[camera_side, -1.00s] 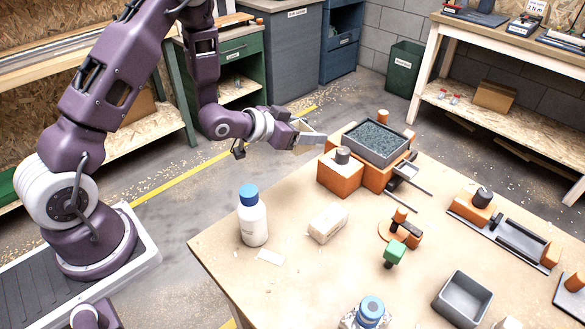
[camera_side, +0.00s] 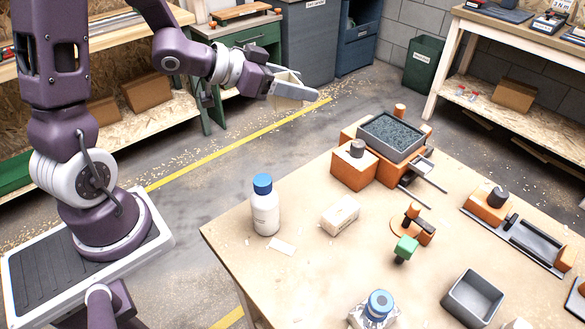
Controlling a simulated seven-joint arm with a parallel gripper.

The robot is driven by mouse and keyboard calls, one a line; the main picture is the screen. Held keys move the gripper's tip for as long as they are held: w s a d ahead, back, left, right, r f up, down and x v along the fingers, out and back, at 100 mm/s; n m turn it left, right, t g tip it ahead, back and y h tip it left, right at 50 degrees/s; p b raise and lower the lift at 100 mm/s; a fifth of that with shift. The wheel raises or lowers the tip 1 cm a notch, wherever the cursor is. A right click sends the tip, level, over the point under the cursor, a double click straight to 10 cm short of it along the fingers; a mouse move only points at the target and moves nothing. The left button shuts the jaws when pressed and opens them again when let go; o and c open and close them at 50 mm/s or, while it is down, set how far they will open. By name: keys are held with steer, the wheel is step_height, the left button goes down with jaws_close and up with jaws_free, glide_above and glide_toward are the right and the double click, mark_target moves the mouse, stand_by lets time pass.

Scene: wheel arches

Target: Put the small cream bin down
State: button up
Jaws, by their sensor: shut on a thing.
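My gripper (camera_side: 271,83) is at the upper middle of the side view, shut on the small cream bin (camera_side: 293,88). The bin is held in the air, tilted, beyond the far left edge of the worktable (camera_side: 310,265). It appears above the floor and the yellow line, clear of the table. Nothing touches the bin except my gripper. The fingertips are small here and partly hidden against the bin.
An orange fixture with a grey tray of dark pellets (camera_side: 392,137) stands at the table's far corner. A white bottle with a blue cap (camera_side: 265,206), a cream block (camera_side: 340,214), a green-topped part (camera_side: 405,247) and an empty grey bin (camera_side: 473,297) stand on the table.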

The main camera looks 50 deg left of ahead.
steer(key=d+f+m+g+h, duration=0.2)
steer(key=d+f+m+h, duration=0.15)
steer(key=d, duration=0.25)
steer(key=m+g+h, duration=0.5)
steer(key=m+g, duration=1)
steer(key=m, duration=0.1)
glide_above(318, 286)
step_height(318, 286, down, 15)
steer(key=shift+n+y, duration=0.25)
steer(key=shift+f, duration=3.5)
steer(key=shift+f, duration=0.6)
steer(key=o, duration=1.4)
